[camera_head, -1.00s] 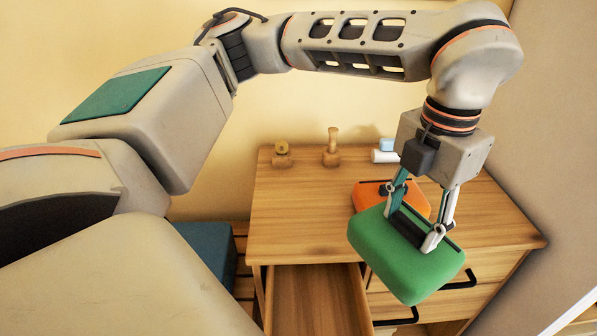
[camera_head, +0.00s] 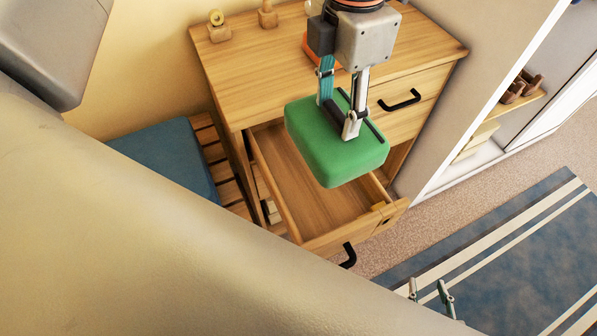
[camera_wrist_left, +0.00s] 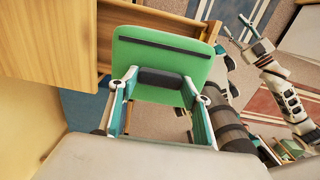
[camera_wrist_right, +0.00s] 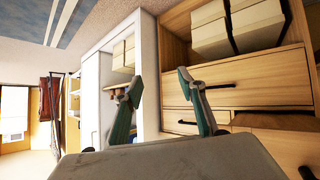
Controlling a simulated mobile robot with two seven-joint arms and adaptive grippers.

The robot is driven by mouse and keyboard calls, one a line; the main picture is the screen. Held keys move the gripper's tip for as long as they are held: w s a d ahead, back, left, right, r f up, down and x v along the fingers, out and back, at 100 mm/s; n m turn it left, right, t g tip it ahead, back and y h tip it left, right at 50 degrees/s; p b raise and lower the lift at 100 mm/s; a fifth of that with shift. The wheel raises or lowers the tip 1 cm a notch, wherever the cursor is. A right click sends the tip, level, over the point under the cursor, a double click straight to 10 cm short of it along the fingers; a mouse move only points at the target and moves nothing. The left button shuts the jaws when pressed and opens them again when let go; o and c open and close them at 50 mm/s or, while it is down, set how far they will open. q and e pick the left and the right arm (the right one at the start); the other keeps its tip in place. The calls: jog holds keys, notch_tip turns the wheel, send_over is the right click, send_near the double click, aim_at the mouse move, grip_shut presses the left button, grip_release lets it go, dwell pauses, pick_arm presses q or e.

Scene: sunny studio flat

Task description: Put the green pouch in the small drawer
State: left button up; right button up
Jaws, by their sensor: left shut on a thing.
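The green pouch (camera_head: 325,150) is a rounded soft block with a dark strip along its top. The left wrist view also shows the pouch (camera_wrist_left: 160,60) between the fingers. The small drawer (camera_head: 300,215) stands pulled out of the wooden dresser, and its visible floor looks empty. In the head view the pouch overlaps the drawer's back right part and hides it; the height between them is hard to tell. My right gripper (camera_head: 432,292) is open and empty, away at the lower right.
The dresser top (camera_head: 250,75) carries wooden knobbed pieces (camera_head: 267,15) and an orange item (camera_head: 309,46), partly hidden. A closed drawer with a black handle (camera_head: 400,100) is right of the open one. A blue cushion (camera_head: 165,165) lies left. A blue striped rug (camera_head: 510,250) covers the floor right.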

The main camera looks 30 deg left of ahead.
pick_arm(q)
jog(key=shift+s+f, duration=0.1)
jog(key=shift+s, duration=0.1)
jog(key=shift+s+f, duration=0.15)
jog(key=shift+f, duration=0.1)
jog(key=shift+f+b, duration=0.85)
jog(key=shift+f, duration=8.9)
pick_arm(e)
jog(key=shift+s+d+f, duration=0.1)
jog(key=shift+s+f, duration=0.2)
jog(key=shift+f, duration=0.3)
pick_arm(q)
jog(key=shift+f, duration=0.2)
jog(key=o, duration=1.8)
jog(key=shift+c, duration=0.2)
